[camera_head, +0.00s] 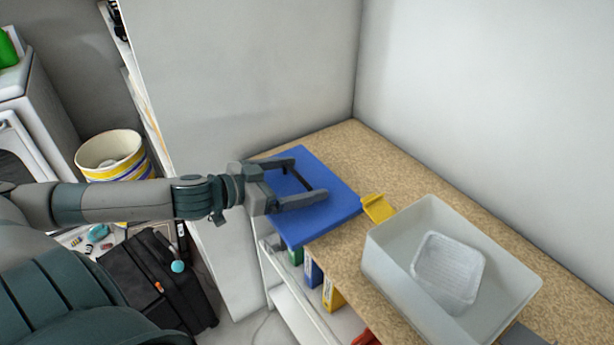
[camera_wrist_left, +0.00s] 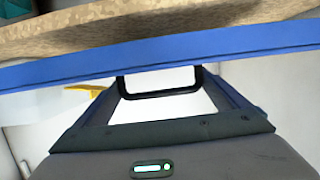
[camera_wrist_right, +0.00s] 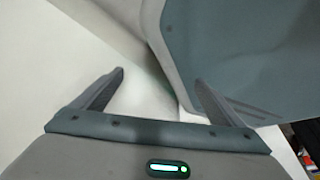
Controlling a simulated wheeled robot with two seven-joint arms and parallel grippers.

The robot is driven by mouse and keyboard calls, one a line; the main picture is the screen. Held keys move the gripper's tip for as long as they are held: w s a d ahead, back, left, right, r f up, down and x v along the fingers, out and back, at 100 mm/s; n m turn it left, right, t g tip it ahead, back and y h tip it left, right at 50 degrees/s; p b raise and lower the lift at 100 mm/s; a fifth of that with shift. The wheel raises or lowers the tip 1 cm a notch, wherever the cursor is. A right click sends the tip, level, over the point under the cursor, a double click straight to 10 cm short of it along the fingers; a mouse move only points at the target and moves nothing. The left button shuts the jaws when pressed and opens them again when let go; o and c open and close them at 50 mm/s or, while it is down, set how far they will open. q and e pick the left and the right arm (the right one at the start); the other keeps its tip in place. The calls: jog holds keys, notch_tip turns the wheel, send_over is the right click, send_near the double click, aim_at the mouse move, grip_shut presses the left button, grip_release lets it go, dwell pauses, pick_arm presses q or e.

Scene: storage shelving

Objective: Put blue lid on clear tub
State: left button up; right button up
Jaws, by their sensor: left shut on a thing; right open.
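The flat blue lid (camera_head: 335,184) is at the left end of the speckled counter, and part of it extends past the counter's front edge. My left gripper (camera_head: 308,181) is shut on the lid. In the left wrist view the lid (camera_wrist_left: 60,75) shows edge-on as a blue band across the fingertips (camera_wrist_left: 160,82). A pale, see-through tub (camera_head: 395,262) stands open on the counter to the right, apart from the lid. A smaller clear ribbed tray (camera_head: 450,268) lies inside it. My right gripper (camera_wrist_right: 160,82) is open and empty, and shows only in its wrist view.
A yellow piece (camera_head: 378,208) is between lid and tub. White walls stand behind the counter (camera_head: 375,160). Colored binders (camera_head: 313,271) are on the shelf below. A striped bin (camera_head: 113,157) and black case (camera_head: 158,280) stand at the left.

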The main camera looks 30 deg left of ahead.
aim_at(284, 193)
pick_arm(q)
jog(key=shift+s+a+f, duration=0.1)
jog(key=shift+s+a, duration=0.2)
jog(key=shift+s, duration=0.4)
jog(key=shift+s+a, duration=0.3)
jog(key=shift+s, duration=0.4)
jog(key=shift+s+a, duration=0.1)
jog(key=shift+s, duration=0.2)
jog(key=shift+s+a+p, duration=0.2)
jog(key=shift+s+p, duration=0.05)
jog(key=shift+s, duration=0.2)
jog(key=shift+s+a+p, duration=0.2)
jog(key=shift+s, duration=0.35)
pick_arm(e)
jog(key=s, duration=0.1)
jog(key=s+d, duration=0.1)
jog(key=s, duration=0.1)
jog(key=shift+f+g, duration=0.15)
jog(key=shift+g, duration=0.25)
jog(key=shift+w, duration=0.2)
jog(key=shift+d, duration=0.1)
pick_arm(q)
jog(key=shift+s+a, duration=0.1)
pick_arm(e)
jog(key=shift+s, duration=0.35)
